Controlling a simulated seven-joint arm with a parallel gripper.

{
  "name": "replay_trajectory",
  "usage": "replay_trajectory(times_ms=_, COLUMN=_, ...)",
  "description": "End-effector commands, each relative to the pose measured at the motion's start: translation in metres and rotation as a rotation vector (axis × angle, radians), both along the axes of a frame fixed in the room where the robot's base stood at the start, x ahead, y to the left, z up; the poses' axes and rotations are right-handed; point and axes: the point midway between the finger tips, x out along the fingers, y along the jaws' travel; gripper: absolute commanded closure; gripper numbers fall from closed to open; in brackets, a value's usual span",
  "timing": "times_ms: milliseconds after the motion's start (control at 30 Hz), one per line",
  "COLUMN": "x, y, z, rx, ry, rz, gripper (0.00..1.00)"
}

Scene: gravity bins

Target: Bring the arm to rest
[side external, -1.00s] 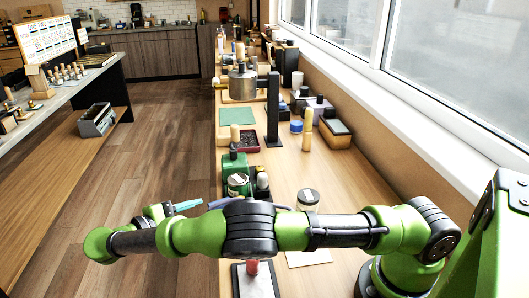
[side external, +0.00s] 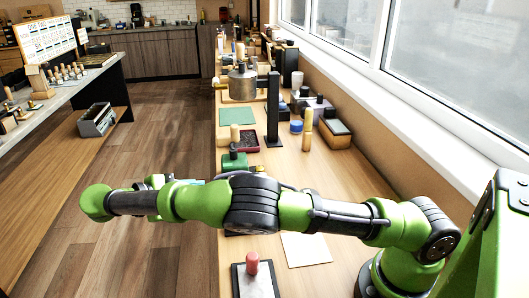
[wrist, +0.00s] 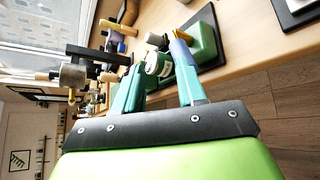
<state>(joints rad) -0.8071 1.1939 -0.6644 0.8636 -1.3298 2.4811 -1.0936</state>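My gripper (wrist: 158,58) has two teal fingers spread apart in the wrist view, with nothing clearly held between them. A jar with a pale lid (wrist: 158,65) shows past the gap between the fingers. In the side external view my green and black arm stretches left across the bench, beyond its left edge. The gripper there is mostly hidden behind my arm, with only a small teal part showing.
The wooden bench (side external: 345,180) holds a green device (side external: 234,161), a red peg (side external: 252,264) on a framed plate, a white sheet (side external: 306,249), a black post (side external: 273,110) and a green mat (side external: 237,116). Open floor (side external: 150,150) lies left.

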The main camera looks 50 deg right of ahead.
Motion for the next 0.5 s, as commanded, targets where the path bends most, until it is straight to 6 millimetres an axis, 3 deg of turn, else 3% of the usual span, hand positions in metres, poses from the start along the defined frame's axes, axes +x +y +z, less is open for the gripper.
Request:
replay_trajectory(times_ms=33, x=-0.001, y=-0.022, z=0.017, rx=0.073, ry=-0.003, rz=-0.043, gripper=0.6)
replay_trajectory(times_ms=200, x=-0.017, y=-0.076, z=0.048, rx=0.317, ry=-0.038, rz=-0.13, gripper=0.6)
replay_trajectory(times_ms=333, x=-0.038, y=-0.104, z=0.065, rx=0.507, ry=-0.108, rz=-0.178, gripper=0.6)
replay_trajectory(times_ms=500, x=-0.072, y=-0.122, z=0.083, rx=0.746, ry=-0.248, rz=-0.224, gripper=0.6)
